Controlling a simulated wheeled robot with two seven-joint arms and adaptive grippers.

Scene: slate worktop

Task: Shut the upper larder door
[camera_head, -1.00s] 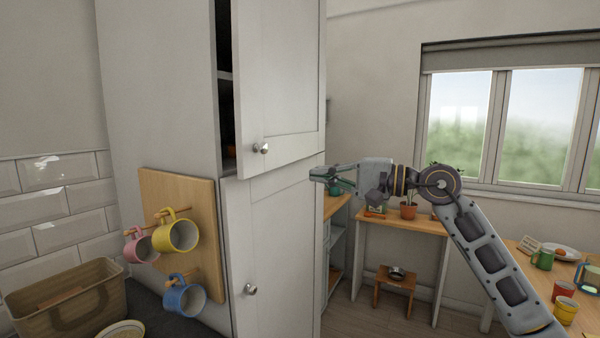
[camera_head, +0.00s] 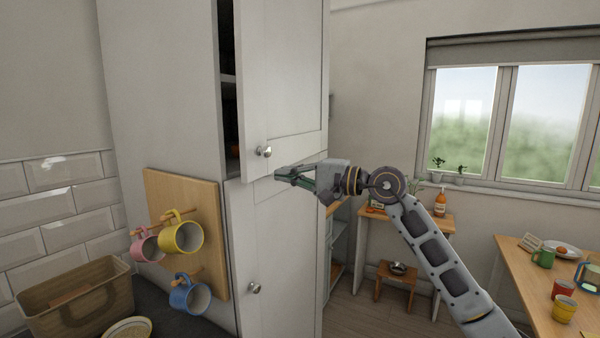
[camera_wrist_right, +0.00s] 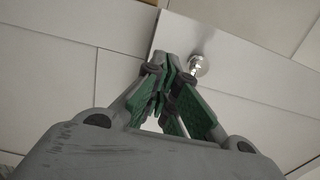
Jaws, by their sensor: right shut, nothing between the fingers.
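The upper larder door (camera_head: 284,85) is a pale grey panel standing ajar, with a dark gap along its left edge. Its round metal knob (camera_head: 264,152) is near the lower left corner; a knob also shows in the right wrist view (camera_wrist_right: 199,65), just beyond the fingertips. My right gripper (camera_head: 279,175) is shut and empty, close to the door's bottom edge, right of and below the knob. In the right wrist view its green-padded fingers (camera_wrist_right: 165,66) are together. Whether they touch the door I cannot tell. My left gripper is not in view.
The lower larder door (camera_head: 275,250) with its knob is below. A wooden table (camera_head: 530,270) with mugs stands at the right.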

